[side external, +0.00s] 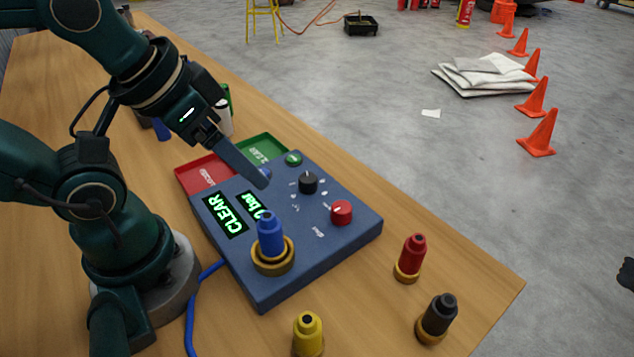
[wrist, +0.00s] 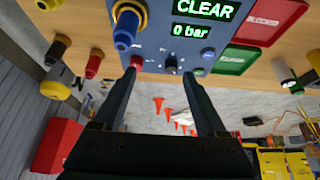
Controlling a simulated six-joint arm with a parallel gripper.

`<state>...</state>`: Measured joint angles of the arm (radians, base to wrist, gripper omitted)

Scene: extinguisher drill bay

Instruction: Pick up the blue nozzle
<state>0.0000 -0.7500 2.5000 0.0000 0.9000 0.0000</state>
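The blue nozzle (side external: 269,238) stands upright in a brass ring socket (side external: 273,262) on the near corner of the blue control panel (side external: 290,285). In the wrist view the blue nozzle (wrist: 125,30) is at the upper left, beyond the left finger. My gripper (side external: 264,183) is above the panel, behind and apart from the nozzle. In the wrist view my gripper (wrist: 160,78) has its two fingers spread with nothing between them. In the side view the fingers overlap.
Red (side external: 411,258), black (side external: 437,318) and yellow (side external: 308,335) nozzles stand on the table. The panel has a black knob (side external: 308,183), a red knob (side external: 341,212) and displays reading CLEAR and 0 bar. Red (side external: 190,178) and green (side external: 270,145) trays lie behind it. A blue hose (side external: 191,320) runs alongside.

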